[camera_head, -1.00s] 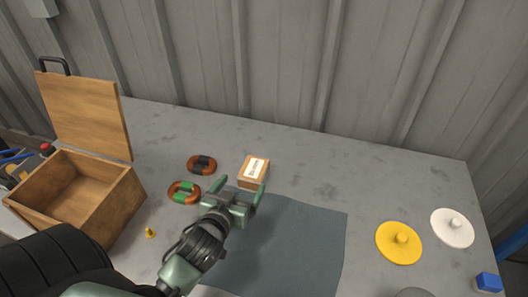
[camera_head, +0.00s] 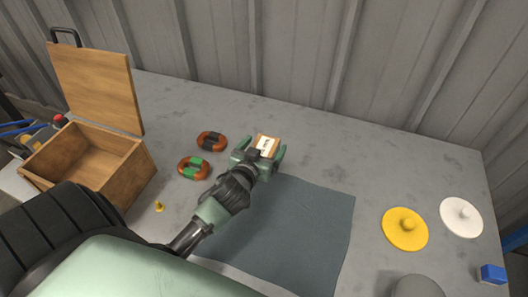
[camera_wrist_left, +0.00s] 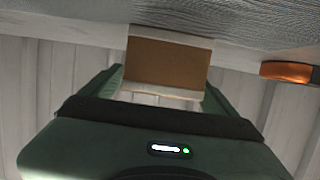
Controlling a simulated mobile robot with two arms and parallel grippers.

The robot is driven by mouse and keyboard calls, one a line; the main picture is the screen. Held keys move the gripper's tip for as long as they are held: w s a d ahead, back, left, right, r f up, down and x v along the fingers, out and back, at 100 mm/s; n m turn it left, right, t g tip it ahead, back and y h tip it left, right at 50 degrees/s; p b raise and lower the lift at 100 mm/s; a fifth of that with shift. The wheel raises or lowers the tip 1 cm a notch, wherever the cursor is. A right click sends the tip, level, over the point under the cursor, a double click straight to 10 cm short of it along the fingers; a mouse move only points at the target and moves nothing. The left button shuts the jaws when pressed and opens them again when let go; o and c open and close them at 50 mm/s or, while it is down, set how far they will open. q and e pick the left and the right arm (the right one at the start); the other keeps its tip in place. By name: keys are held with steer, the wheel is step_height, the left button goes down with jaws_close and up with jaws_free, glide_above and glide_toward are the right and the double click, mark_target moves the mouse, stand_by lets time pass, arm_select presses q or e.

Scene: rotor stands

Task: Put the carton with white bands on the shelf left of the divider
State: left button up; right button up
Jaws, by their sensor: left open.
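The carton (camera_head: 267,145) is a small brown box with a white printed label on top, on the grey table behind the blue-grey mat. The left wrist view shows its brown side (camera_wrist_left: 168,62) with pale bands along two edges. My left gripper (camera_head: 259,153) is open, its fingers on either side of the carton's near part. In the left wrist view the gripper (camera_wrist_left: 162,84) frames the carton; I cannot tell whether the fingers touch it. The gripper hides part of the carton in the head view. No shelf or divider shows. My right gripper is not in view.
An open wooden box (camera_head: 130,175) stands at the left. Yellow (camera_head: 405,229) and white (camera_head: 461,217) knobbed discs and a blue block (camera_head: 492,274) lie right. The mat (camera_head: 300,230) is bare.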

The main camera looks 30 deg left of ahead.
arm_select(q)
steer(key=c, duration=1.7)
steer(key=shift+o, duration=0.2)
steer(key=shift+r, duration=0.1)
